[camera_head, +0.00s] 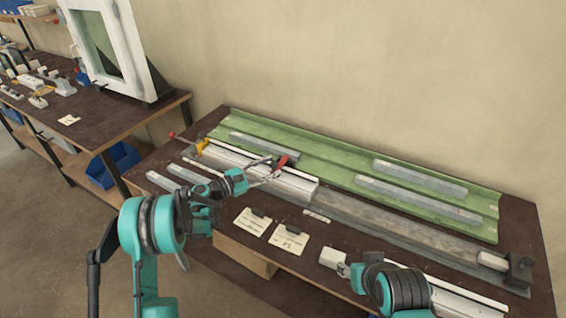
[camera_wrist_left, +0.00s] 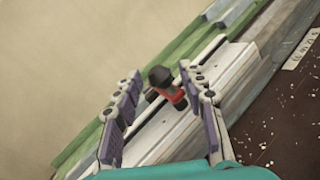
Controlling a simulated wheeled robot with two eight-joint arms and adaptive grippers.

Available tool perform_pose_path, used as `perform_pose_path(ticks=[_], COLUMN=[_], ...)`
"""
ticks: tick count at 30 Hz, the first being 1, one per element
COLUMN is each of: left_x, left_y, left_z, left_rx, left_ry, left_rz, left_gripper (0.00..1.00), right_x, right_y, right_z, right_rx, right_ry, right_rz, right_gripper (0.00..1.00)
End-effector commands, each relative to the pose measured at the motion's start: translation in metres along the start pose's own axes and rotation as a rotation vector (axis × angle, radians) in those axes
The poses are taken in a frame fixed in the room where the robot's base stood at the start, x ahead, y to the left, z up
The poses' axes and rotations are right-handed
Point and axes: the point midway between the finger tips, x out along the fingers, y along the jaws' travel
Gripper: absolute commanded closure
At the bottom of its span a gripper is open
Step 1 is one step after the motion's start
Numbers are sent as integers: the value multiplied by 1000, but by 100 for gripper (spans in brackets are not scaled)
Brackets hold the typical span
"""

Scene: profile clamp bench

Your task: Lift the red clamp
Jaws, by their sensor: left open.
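The red clamp (camera_head: 282,161) stands on the pale aluminium profile (camera_head: 300,187) on the bench, its red part showing just past my left gripper (camera_head: 267,172). In the left wrist view the clamp (camera_wrist_left: 168,86) shows a black knob and a red body. My left gripper (camera_wrist_left: 160,74) is open, with one finger on each side of the clamp in that view. I see no finger closed on it. My right arm (camera_head: 388,284) is at the bottom right; its fingers cannot be made out clearly.
A yellow clamp (camera_head: 202,147) with a red tip sits at the profile's far left end. A green channel (camera_head: 340,163) holding grey bars runs behind. Paper cards (camera_head: 288,239) lie at the front edge. A dark block (camera_head: 520,267) stands at the right end.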

Motion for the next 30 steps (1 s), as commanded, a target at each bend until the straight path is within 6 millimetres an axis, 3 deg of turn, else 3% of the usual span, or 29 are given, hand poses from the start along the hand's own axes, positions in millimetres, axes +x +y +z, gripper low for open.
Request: perform_pose_path(ticks=[9, 21, 26, 30], left_x=[50, 61, 61, 61], left_y=[-1, 0, 0, 0], left_z=[-1, 0, 0, 0], left_rx=[2, 3, 3, 4], left_ry=[1, 2, 2, 2], left_rz=[-1, 0, 0, 0], left_gripper=[59, 59, 98, 100], right_x=[11, 12, 12, 12], right_y=[0, 0, 0, 0], right_z=[8, 9, 9, 9], right_rx=[0, 0, 0, 0], right_ry=[0, 0, 0, 0], right_rz=[0, 0, 0, 0], right_gripper=[54, 54, 54, 54])
